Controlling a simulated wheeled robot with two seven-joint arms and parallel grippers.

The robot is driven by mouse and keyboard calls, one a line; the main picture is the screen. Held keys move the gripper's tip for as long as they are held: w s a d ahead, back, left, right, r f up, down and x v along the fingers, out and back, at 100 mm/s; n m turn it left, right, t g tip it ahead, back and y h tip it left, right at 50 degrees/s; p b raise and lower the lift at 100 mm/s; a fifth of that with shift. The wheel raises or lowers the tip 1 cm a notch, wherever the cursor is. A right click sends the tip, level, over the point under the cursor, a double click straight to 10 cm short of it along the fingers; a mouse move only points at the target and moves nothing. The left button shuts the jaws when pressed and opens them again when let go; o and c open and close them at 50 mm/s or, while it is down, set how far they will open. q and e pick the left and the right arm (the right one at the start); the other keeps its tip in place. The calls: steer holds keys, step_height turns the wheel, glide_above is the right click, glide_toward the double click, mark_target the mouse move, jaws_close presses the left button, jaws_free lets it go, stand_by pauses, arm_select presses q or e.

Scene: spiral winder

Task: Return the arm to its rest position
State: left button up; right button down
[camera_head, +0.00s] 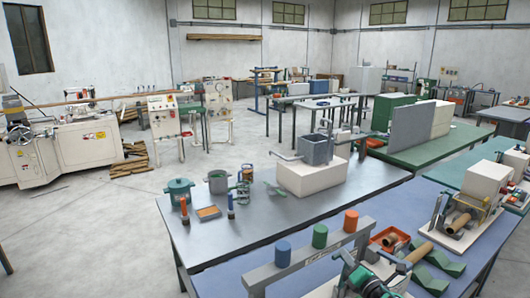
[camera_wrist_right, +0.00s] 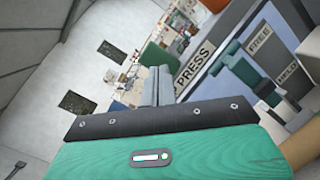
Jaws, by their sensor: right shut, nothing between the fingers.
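My right gripper (camera_head: 350,264) is low in the head view, near the front edge of the blue-topped table. It is beside a grey rail (camera_head: 290,272) with a lettered sign. In the right wrist view my gripper (camera_wrist_right: 154,72) has its two grey fingers together with nothing between them. A green panel with a black screwed strip fills the bottom of that view and hides what is behind it. My left gripper is in neither view.
A red tray (camera_head: 390,238) and a winder-like device (camera_head: 458,218) stand to the right. Behind is a grey table (camera_head: 255,235) with pots and a white block (camera_head: 309,177). Open floor (camera_head: 90,235) lies left.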

steer(key=s+f+m+g+h, duration=0.3)
steer(key=s+f+m+h, duration=0.15)
steer(key=s+m, duration=0.55)
steer(key=s+f+m+g+h, duration=0.25)
steer(key=s+f+m, duration=0.35)
steer(key=s+m, duration=0.4)
steer(key=s+a+f+m+g+y, duration=0.15)
steer(key=s+m+g, duration=0.25)
steer(key=s, duration=0.9)
steer(key=s+a+f+m+g, duration=0.1)
steer(key=s+f+m+g, duration=0.3)
steer(key=s, duration=0.8)
step_height(320, 180, down, 32)
steer(key=g+b, duration=0.2)
steer(key=s+d+f, duration=0.2)
steer(key=s+f, duration=0.7)
steer(key=f, duration=0.1)
steer(key=s+d+f+g+b, duration=0.1)
steer(key=s+f, duration=0.9)
steer(key=shift+s+d+f, duration=0.15)
steer(key=shift+s+d, duration=0.1)
steer(key=shift+d, duration=0.1)
